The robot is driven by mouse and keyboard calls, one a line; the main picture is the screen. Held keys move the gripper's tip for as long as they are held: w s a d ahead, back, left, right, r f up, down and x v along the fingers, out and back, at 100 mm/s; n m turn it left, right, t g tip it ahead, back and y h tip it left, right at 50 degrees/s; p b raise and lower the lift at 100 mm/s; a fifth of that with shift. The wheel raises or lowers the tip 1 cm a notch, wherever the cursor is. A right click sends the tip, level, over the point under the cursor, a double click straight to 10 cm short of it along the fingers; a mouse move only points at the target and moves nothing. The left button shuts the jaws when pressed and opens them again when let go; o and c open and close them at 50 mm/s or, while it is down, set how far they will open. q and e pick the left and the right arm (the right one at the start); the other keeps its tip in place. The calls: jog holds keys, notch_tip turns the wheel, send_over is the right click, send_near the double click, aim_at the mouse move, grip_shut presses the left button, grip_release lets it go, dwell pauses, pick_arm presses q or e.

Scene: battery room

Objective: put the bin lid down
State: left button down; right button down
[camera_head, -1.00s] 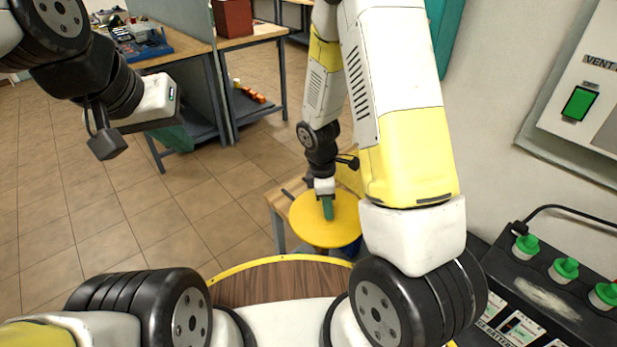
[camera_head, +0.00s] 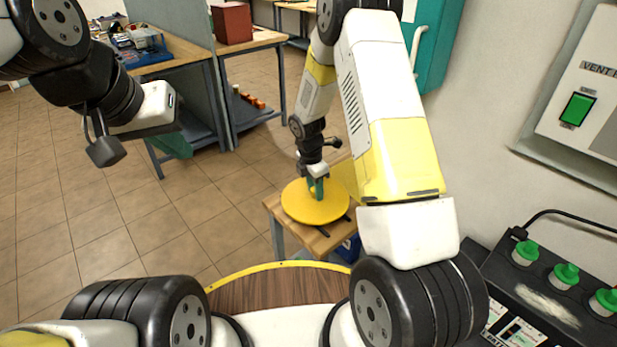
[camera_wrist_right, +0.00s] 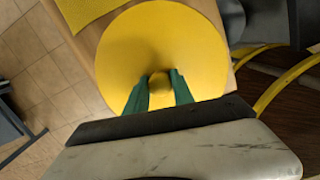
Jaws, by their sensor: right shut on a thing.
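The yellow round bin lid (camera_head: 313,211) is over the small wooden table (camera_head: 290,226) near the picture's middle. My right gripper (camera_head: 316,189) has its green fingers shut on the lid's knob, from above. In the right wrist view, the lid (camera_wrist_right: 150,45) lies flat below the fingers, and the knob (camera_wrist_right: 160,84) sits between the green fingertips of the gripper (camera_wrist_right: 160,90). I cannot tell whether the lid touches the tabletop. My left gripper (camera_head: 172,143) is at the upper left, far from the lid, and its opening cannot be made out.
A blue thing, probably the bin (camera_head: 349,246), shows partly behind my right arm beside the small table. Workbenches (camera_head: 245,43) stand at the back. The tiled floor (camera_head: 120,225) at left is clear.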

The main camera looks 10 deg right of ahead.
jog(key=shift+w+f, duration=0.15)
jog(key=shift+w, duration=0.35)
jog(key=shift+f, duration=1.65)
jog(key=c, duration=1.1)
grip_release()
jog(key=shift+f, duration=0.15)
